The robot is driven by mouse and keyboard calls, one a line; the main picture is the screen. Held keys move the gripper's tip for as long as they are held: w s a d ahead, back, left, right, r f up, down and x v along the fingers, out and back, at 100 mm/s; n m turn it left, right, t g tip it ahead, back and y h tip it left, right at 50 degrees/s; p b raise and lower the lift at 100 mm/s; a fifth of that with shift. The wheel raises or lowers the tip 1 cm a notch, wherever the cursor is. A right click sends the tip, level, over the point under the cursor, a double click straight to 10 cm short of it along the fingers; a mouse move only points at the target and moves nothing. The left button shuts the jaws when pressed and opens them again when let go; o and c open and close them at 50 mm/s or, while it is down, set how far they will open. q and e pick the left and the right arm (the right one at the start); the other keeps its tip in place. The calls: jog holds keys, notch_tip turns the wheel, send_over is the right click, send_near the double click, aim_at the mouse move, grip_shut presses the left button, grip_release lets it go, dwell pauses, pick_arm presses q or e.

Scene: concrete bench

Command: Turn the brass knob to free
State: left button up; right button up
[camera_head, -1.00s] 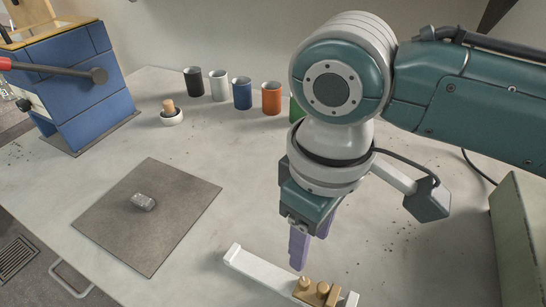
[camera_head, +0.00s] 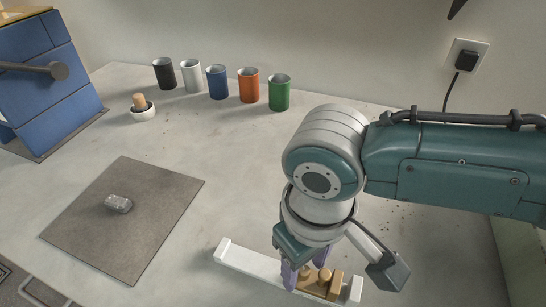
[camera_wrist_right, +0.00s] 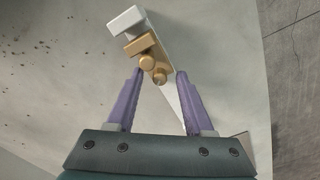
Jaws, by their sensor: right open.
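A white rail (camera_head: 245,260) lies on the bench at the front, with a brass block (camera_head: 334,286) on it near its right end. Two small brass knobs stand at the block: one knob (camera_head: 325,275) shows in the head view. In the wrist view the block (camera_wrist_right: 140,44) lies across the rail, with one knob (camera_wrist_right: 146,62) beside it and a smaller one (camera_wrist_right: 159,79) nearer my fingers. My right gripper (camera_head: 303,274) is low over the rail, its purple fingers open (camera_wrist_right: 158,77) on either side of the smaller knob's line. Contact cannot be told. My left gripper is out of view.
A dark mat (camera_head: 125,225) with a small grey metal piece (camera_head: 118,204) lies to the left. Several mugs, including a green one (camera_head: 279,92), and a small white pot (camera_head: 143,112) stand behind. A blue machine (camera_head: 40,80) stands at far left. The bench middle is clear.

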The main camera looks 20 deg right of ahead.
grip_shut()
dwell(0.4)
